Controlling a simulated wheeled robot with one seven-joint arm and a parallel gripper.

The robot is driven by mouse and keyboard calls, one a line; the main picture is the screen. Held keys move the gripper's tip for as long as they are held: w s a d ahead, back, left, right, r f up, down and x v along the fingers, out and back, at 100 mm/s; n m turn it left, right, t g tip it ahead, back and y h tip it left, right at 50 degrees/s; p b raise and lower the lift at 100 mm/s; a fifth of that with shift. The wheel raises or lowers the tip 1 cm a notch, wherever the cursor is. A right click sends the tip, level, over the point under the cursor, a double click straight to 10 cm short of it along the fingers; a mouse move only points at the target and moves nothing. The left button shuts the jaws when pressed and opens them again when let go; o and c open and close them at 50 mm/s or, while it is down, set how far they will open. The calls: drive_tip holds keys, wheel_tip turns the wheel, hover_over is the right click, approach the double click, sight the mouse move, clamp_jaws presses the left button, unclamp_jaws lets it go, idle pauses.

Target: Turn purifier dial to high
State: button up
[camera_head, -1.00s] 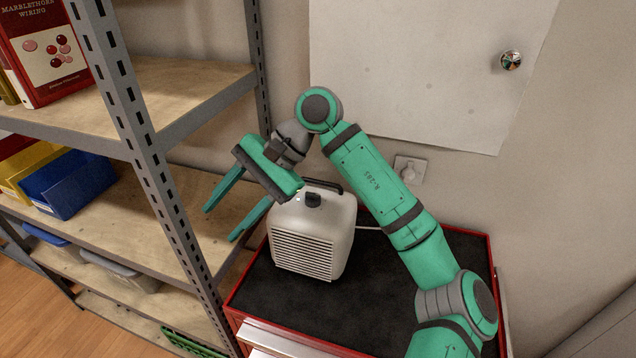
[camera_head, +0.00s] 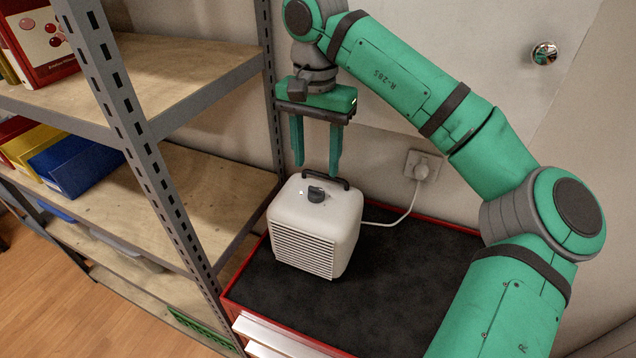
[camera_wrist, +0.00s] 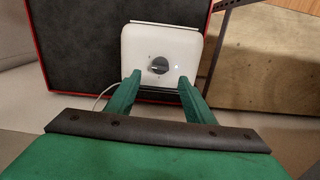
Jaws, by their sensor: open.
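The white purifier (camera_head: 318,222) stands upright on the black top of a red cabinet, its slatted front facing the lower left. Its dark dial (camera_head: 316,195) is on the top face, in front of a dark carry handle (camera_head: 334,180). In the wrist view the dial (camera_wrist: 159,66) shows as a round dark knob with a ridge, with small marks around it that are too small to read. My gripper (camera_head: 316,168) points down, open and empty, above the back of the purifier. In the wrist view its fingers lie to either side below the dial, apart from it.
A metal shelf unit (camera_head: 135,135) with blue and yellow bins (camera_head: 72,165) stands close on the left. A white cord runs from the purifier to a wall socket (camera_head: 422,165). The black cabinet top (camera_head: 405,285) is clear to the right.

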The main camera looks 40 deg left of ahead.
sight(316, 188)
wheel_tip(316, 188, down, 6)
drive_tip(key=shift+s+a+f, duration=0.1)
drive_tip(key=shift+a+f, duration=0.05)
drive_tip(key=shift+f, duration=0.55)
drive_tip(key=shift+d, duration=0.25)
drive_tip(key=shift+a, duration=0.1)
drive_tip(key=c, duration=1)
